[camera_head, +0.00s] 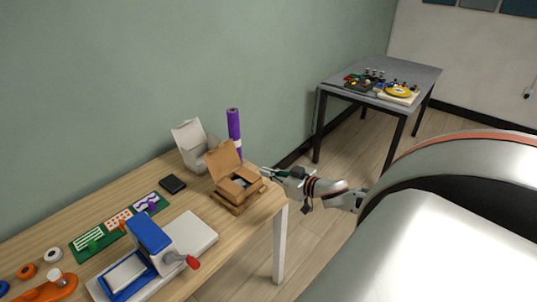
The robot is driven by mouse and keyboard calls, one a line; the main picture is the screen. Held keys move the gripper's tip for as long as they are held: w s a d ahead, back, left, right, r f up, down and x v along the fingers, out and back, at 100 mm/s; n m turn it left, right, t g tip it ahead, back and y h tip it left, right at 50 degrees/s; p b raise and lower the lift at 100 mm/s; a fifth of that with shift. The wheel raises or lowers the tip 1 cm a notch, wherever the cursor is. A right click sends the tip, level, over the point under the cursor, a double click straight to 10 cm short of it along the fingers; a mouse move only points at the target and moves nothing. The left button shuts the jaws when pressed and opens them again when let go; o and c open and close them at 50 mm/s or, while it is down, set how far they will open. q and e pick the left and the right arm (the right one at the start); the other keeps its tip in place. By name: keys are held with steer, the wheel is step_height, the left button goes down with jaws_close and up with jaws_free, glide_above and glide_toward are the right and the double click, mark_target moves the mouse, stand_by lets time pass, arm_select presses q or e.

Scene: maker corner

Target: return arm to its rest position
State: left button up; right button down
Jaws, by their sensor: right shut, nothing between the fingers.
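My right gripper (267,172) is shut and empty. It is at the right end of the wooden table (262,212), just right of an open brown cardboard box (237,191). I cannot tell whether its fingertips touch the box. My right arm (330,191) runs from the gripper to the right, beyond the table edge, towards my large pale body part in the foreground. My left gripper is not in view.
Behind the brown box stand a white open box (192,150) and a purple roll (234,130). A black wallet-like item (172,184), green mat (90,240) and blue-white press (150,240) lie left. A grey table (425,75) stands far back; floor (300,235) between is clear.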

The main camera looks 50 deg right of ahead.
steer(key=shift+s+r, duration=0.1)
steer(key=shift+s, duration=0.2)
steer(key=s+a+f, duration=0.3)
steer(key=a+f, duration=0.1)
steer(key=f, duration=0.1)
steer(key=s+a+f+g, duration=0.1)
steer(key=s+a+f, duration=0.2)
steer(key=a+f, duration=0.1)
steer(key=s+a+f+g, duration=0.1)
steer(key=s+a+f, duration=0.3)
steer(key=f, duration=0.2)
steer(key=shift+n, duration=0.3)
steer(key=s+a+f+g, duration=0.1)
steer(key=s+a+f, duration=0.1)
steer(key=a, duration=0.4)
steer(key=s+a+f+n+g, duration=0.1)
steer(key=s+a+f, duration=0.1)
steer(key=s+a, duration=0.2)
steer(key=s+a+f+n+y, duration=0.1)
steer(key=s+a, duration=0.3)
steer(key=a, duration=0.4)
steer(key=shift+f+g, duration=0.4)
steer(key=shift+f, duration=0.5)
